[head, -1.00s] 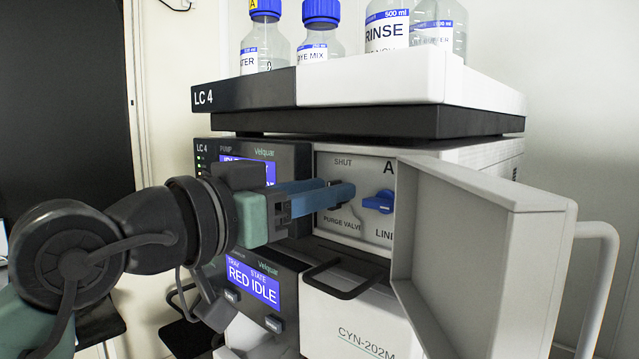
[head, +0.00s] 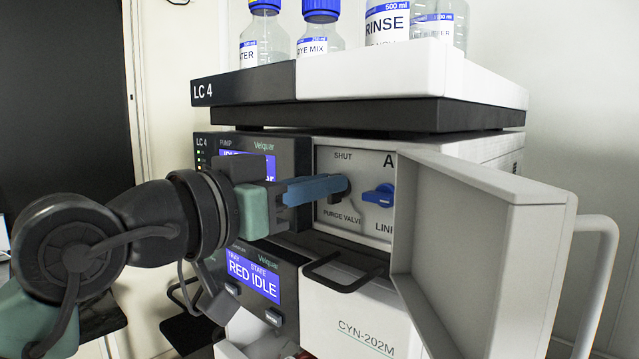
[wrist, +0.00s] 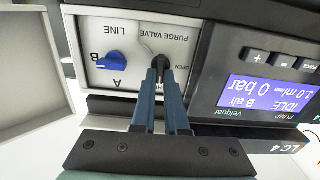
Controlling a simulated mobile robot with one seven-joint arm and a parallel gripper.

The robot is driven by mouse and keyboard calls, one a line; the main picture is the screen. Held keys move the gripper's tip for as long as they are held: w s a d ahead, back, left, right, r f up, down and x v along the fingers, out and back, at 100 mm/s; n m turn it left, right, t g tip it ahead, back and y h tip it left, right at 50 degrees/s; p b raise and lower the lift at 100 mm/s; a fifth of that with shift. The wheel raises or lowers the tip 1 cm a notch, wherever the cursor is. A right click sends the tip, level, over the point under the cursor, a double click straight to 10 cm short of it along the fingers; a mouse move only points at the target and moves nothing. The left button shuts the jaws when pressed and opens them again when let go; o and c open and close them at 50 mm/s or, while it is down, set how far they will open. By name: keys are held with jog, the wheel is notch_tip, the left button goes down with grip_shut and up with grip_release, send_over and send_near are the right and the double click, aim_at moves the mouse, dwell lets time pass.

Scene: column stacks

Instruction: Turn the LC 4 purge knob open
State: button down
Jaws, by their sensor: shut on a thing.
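The LC 4 purge knob (wrist: 160,63) is a small dark knob on the pale valve panel, between the SHUT, OPEN and PURGE VALVE markings. My gripper (wrist: 160,76) is shut on it, with its blue fingers on either side of the knob in the upside-down wrist view. In the head view my gripper (head: 343,186) reaches in from the left, and its near finger hides most of the knob. The knob's exact angle is hard to tell. The OPEN marking shows beside the fingertips in the wrist view.
A blue line knob (head: 380,196) sits just right of the purge knob. The open grey door (head: 480,260) stands out at the right. A black handle (head: 343,272) juts out below the panel. Bottles (head: 388,22) stand on the top tray (head: 410,75).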

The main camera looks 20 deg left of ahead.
jog(key=shift+w+a+f+n+p, duration=0.15)
jog(key=shift+n+p, duration=1.45)
jog(key=shift+n, duration=1.05)
jog(key=shift+s+a+f+n+p, duration=0.1)
jog(key=shift+n+p, duration=1.5)
jog(key=shift+n, duration=1.1)
jog(key=shift+w+a+f+n+p, duration=0.15)
jog(key=shift+n+p, duration=1.45)
jog(key=shift+n, duration=1.05)
jog(key=c, duration=0.9)
grip_release()
jog(key=shift+c, duration=0.2)
